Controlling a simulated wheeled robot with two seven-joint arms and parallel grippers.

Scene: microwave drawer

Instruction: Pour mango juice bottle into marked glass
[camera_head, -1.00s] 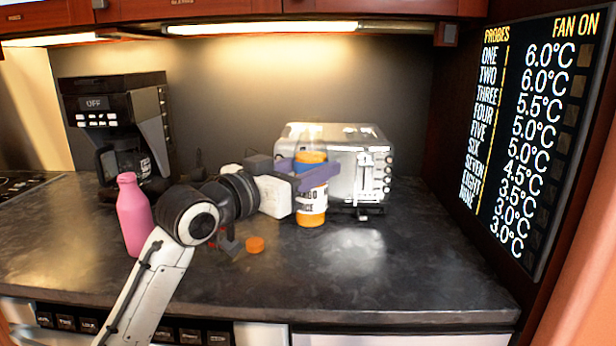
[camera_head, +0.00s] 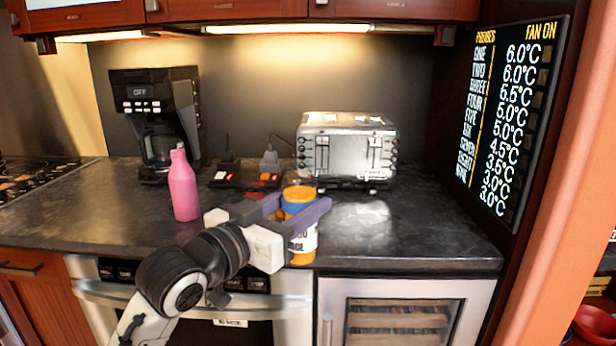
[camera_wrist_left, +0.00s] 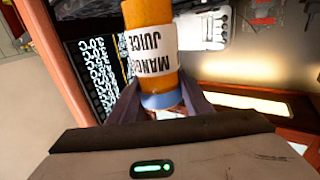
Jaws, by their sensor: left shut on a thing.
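The mango juice bottle (camera_head: 303,240) is orange with a blue band near its top and a white label. It looks upright, in front of the counter's front edge in the head view. My left gripper (camera_head: 300,207) is shut on it near the blue band, with purple fingers on either side. In the left wrist view the bottle (camera_wrist_left: 150,50) shows its label reading "MANGO JUICE", turned over in that picture, between the fingers (camera_wrist_left: 160,100). No marked glass shows in either view. My right gripper is not in view.
A pink bottle (camera_head: 184,188) stands on the dark counter (camera_head: 410,235) at left. A coffee maker (camera_head: 157,115), a silver toaster (camera_head: 347,150) and a power strip with red switches (camera_head: 246,177) stand at the back. The counter right of the gripper is clear.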

